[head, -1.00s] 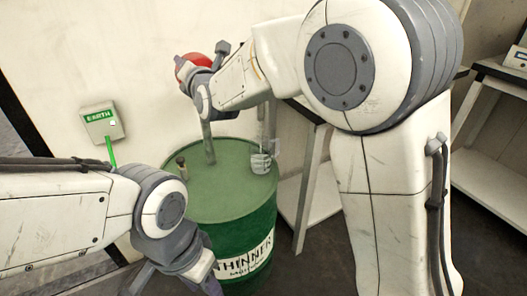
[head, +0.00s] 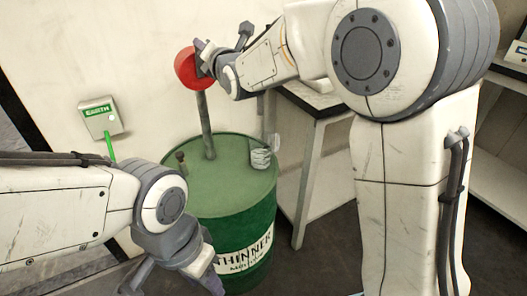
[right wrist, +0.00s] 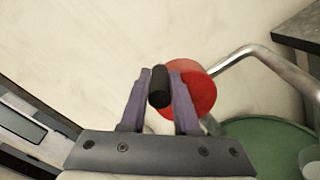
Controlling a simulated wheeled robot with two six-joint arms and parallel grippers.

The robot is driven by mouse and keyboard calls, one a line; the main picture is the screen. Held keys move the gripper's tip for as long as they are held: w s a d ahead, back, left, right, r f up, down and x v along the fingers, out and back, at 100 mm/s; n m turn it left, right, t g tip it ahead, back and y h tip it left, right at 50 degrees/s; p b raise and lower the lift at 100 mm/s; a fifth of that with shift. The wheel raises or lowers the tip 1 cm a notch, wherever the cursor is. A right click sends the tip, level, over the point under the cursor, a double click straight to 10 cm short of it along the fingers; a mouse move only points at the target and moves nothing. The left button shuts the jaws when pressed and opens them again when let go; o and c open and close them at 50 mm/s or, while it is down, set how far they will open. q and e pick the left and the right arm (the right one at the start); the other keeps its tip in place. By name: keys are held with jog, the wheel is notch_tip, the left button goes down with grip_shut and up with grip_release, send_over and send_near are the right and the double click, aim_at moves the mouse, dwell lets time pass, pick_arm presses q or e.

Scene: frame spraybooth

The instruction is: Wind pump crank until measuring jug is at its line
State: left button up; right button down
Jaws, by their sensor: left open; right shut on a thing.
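The pump's red round body (head: 187,69) stands on a grey post above the green drum (head: 190,213) labelled THINNER; it also shows in the right wrist view (right wrist: 198,90). My right gripper (head: 203,58) is at the pump, and in the right wrist view (right wrist: 158,88) its fingers are shut on the black crank handle (right wrist: 159,86). The measuring jug (head: 261,154) stands on the drum lid at the right, clear, with pale lines low on it. Its liquid level is too small to tell. My left gripper (head: 172,290) is open and empty, low in front of the drum.
A green-labelled EARTH box (head: 101,118) with a green cable is on the wall at left. A small bung fitting (head: 181,158) stands on the lid. A metal spout (right wrist: 255,55) runs from the pump. Shelving (head: 315,110) stands behind at right.

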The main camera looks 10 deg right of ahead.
jog(key=c, duration=0.8)
grip_release()
jog(key=shift+f, duration=0.55)
jog(key=shift+r, duration=0.2)
jog(key=shift+a+r, duration=0.2)
jog(key=shift+r, duration=0.1)
jog(key=shift+c, duration=0.3)
grip_shut()
jog(key=shift+d, duration=0.1)
